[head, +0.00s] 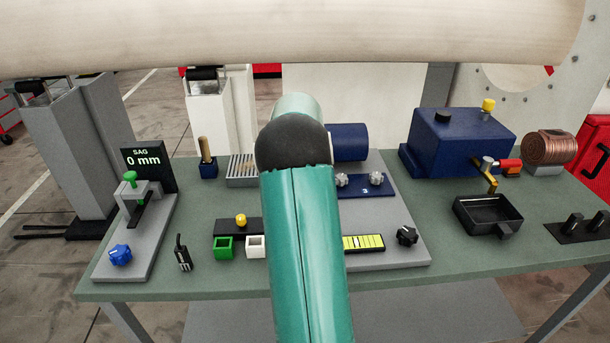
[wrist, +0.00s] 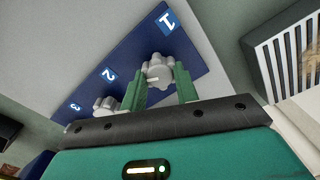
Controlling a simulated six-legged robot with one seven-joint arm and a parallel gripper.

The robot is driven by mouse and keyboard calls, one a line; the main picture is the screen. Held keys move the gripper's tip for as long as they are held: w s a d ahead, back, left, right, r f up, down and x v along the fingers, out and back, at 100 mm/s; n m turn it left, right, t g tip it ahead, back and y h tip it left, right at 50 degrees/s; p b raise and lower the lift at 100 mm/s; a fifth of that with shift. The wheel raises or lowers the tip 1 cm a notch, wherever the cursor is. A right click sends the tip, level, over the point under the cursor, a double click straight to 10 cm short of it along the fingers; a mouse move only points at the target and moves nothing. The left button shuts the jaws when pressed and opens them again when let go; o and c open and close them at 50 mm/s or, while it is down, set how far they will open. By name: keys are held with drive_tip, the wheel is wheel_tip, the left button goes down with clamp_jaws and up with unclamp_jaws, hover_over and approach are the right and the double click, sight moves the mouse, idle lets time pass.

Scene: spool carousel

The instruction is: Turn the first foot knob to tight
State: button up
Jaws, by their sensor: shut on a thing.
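The first foot knob (wrist: 157,70) is a light grey lobed knob beside the white label 1 on the blue plate (wrist: 185,58), in the wrist view. My gripper (wrist: 159,80) has one green finger on each side of this knob and is shut on it. A pale pointer mark shows faintly on its face; I cannot read a tight or loose marking. A second grey knob (wrist: 105,104) by label 2 is beside the left finger, partly hidden. In the head view my arm hides the first knob and my gripper; two other knobs show on the blue plate (head: 350,194).
A slatted tray (wrist: 289,62) stands at the right. In the head view, a blue cylinder (head: 350,142) stands behind the plate, and a black knob (head: 407,236) is at the base's front right.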

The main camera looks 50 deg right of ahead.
drive_tip(key=o, duration=1)
wheel_tip(320, 180, up, 14)
drive_tip(key=shift+f, duration=0.1)
idle(0.5)
